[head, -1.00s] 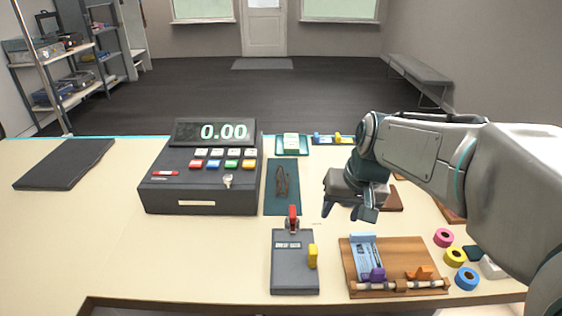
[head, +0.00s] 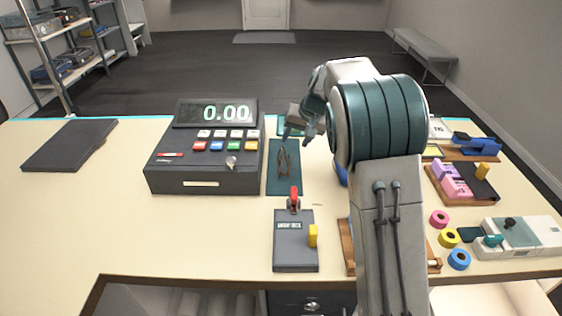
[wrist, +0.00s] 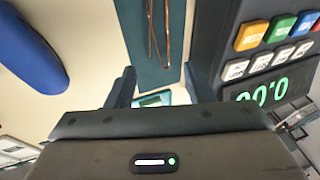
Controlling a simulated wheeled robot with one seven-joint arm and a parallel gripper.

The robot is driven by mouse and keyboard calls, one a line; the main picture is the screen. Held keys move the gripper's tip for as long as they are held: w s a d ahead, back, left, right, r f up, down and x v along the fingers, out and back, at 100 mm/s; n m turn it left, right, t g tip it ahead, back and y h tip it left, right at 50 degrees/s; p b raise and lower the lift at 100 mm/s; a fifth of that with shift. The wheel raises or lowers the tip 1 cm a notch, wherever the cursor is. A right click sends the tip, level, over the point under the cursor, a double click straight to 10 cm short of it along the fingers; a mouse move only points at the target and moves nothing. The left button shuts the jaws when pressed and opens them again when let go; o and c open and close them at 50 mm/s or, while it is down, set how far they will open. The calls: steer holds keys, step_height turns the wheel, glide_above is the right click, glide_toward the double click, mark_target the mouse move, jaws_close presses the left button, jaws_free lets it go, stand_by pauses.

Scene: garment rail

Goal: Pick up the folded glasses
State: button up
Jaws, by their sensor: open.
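The folded glasses (head: 282,161) are thin and brown and lie lengthwise on a dark teal mat (head: 285,186), just right of the cash register. In the wrist view the glasses (wrist: 152,32) show at the top centre, on the mat, partly cut off by the frame edge. My gripper (head: 295,137) is open and empty, above the far end of the mat and the glasses.
The cash register (head: 205,160) stands close left of the mat. A grey device with a red lever (head: 296,240) sits in front of the mat. A blue object (wrist: 30,50) lies on the other side.

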mark_target(287, 160)
steer(key=x, duration=0.3)
steer(key=shift+a+f, duration=0.1)
steer(key=shift+f, duration=0.3)
steer(key=shift+s+p+x, duration=0.15)
steer(key=shift+p+x, duration=0.3)
steer(key=shift+x, duration=0.9)
steer(key=shift+s+p+x, duration=0.15)
steer(key=shift+p+x, duration=0.25)
steer(key=shift+x, duration=1)
steer(key=shift+f, duration=0.1)
steer(key=c, duration=0.8)
